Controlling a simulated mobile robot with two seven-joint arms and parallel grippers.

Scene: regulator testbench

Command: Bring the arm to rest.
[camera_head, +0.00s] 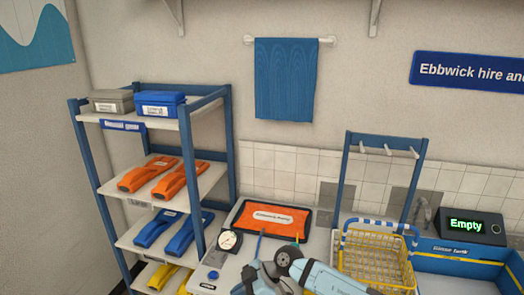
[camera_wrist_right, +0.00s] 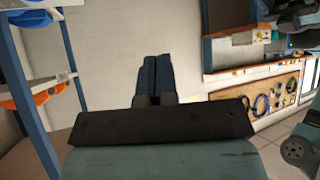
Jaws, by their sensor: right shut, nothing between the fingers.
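My right gripper (camera_wrist_right: 158,78) shows in the right wrist view with its two dark fingers side by side and closed. Nothing is held between them. Behind the fingertips is a plain pale surface. In the head view a pale blue and grey arm of mine crosses the bottom edge in front of the bench; I cannot make out its fingertips there. My left gripper is in neither view.
A blue-framed shelf (camera_head: 188,115) with boxes and orange and blue tools stands left. The bench holds an orange pouch (camera_head: 272,219), a round gauge (camera_head: 230,240), a yellow wire basket (camera_head: 375,262), a blue tray (camera_head: 455,250) and a display reading "Empty" (camera_head: 466,226).

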